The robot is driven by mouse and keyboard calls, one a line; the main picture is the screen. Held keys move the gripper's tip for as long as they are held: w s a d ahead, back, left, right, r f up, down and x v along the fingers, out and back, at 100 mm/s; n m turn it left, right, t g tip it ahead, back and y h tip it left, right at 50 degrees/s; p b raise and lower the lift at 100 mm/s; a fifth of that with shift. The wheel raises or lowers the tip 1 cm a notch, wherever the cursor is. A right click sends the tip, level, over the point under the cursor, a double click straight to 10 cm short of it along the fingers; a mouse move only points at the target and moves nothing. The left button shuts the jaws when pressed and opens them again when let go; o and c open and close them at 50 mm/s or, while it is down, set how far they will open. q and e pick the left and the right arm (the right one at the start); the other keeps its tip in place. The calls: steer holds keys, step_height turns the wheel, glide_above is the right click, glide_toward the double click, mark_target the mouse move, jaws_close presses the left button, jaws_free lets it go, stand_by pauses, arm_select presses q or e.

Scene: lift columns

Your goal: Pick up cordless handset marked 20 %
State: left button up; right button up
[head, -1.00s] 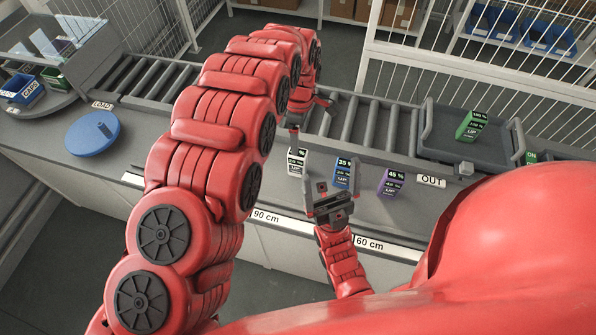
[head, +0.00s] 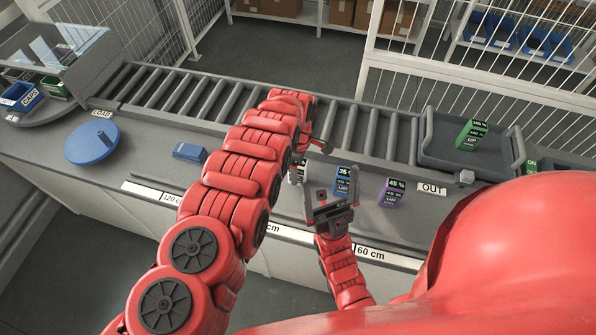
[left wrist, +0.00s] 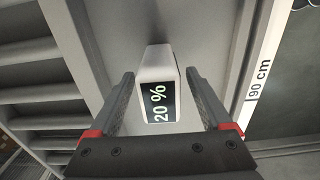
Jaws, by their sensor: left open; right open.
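The white handset marked 20 % (left wrist: 158,85) stands between the two fingers of my left gripper (left wrist: 160,78) in the left wrist view, with its dark screen facing the camera. Gaps show on both sides of it, so the fingers are apart from it. In the head view my left arm and gripper (head: 308,150) hide most of the white handset (head: 296,174). My right gripper (head: 331,200) is open and empty, in front of the blue handset marked 35 % (head: 343,182). A purple handset marked 45 % (head: 391,192) stands to its right.
A roller conveyor (head: 230,104) runs behind the counter. A grey tray (head: 437,150) at its right holds a green handset (head: 471,135). A blue block (head: 190,152) and a blue disc (head: 92,141) lie at the left. A 90 cm label (left wrist: 258,80) marks the counter edge.

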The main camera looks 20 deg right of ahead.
arm_select(q)
steer(key=shift+f, duration=0.2)
steer(key=shift+c, duration=0.3)
jaws_close()
steer(key=shift+w+r, duration=0.1)
